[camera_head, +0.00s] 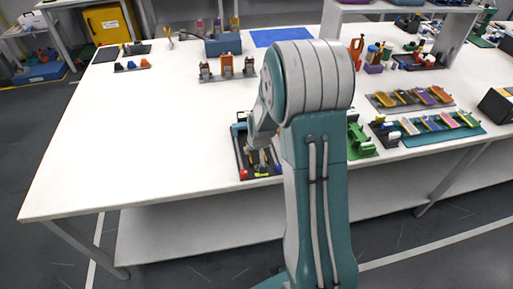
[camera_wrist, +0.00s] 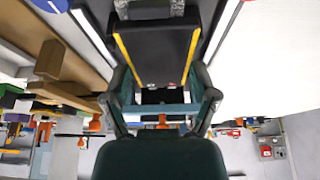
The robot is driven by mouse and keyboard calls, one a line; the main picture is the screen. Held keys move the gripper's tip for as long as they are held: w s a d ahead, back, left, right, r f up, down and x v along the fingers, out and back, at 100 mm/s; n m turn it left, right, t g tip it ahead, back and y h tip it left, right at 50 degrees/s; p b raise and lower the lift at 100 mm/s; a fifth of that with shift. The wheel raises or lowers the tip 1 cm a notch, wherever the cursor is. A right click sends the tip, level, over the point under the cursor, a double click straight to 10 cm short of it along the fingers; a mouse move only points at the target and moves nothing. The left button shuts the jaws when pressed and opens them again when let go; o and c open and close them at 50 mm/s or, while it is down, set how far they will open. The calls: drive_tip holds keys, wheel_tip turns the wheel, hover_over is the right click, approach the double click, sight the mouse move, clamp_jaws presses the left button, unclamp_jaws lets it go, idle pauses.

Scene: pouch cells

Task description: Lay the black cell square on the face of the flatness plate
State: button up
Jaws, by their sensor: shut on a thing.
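My gripper (camera_head: 262,156) is low over a dark fixture (camera_head: 241,150) near the front edge of the white table. This fixture looks like the flatness plate, and it has small red, yellow and blue parts at its rim. My arm covers much of it. In the wrist view my gripper (camera_wrist: 160,78) has its two fingers on either side of a flat black piece with yellow side edges, which appears to be the black cell (camera_wrist: 155,45). The fingers are shut on it. A dark surface with pale strips shows behind it. Contact between cell and plate cannot be told.
Green stands (camera_head: 358,140) are just right of my arm. Racks of coloured cells (camera_head: 410,97) lie further right. Orange-topped fixtures (camera_head: 227,68) and a blue bin (camera_head: 223,44) stand behind. The left part of the table (camera_head: 130,150) is clear.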

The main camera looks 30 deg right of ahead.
sight(257, 152)
drive_tip(key=shift+d, duration=0.1)
drive_tip(key=o, duration=0.9)
drive_tip(key=shift+d, duration=0.15)
drive_tip(key=shift+r, duration=3.5)
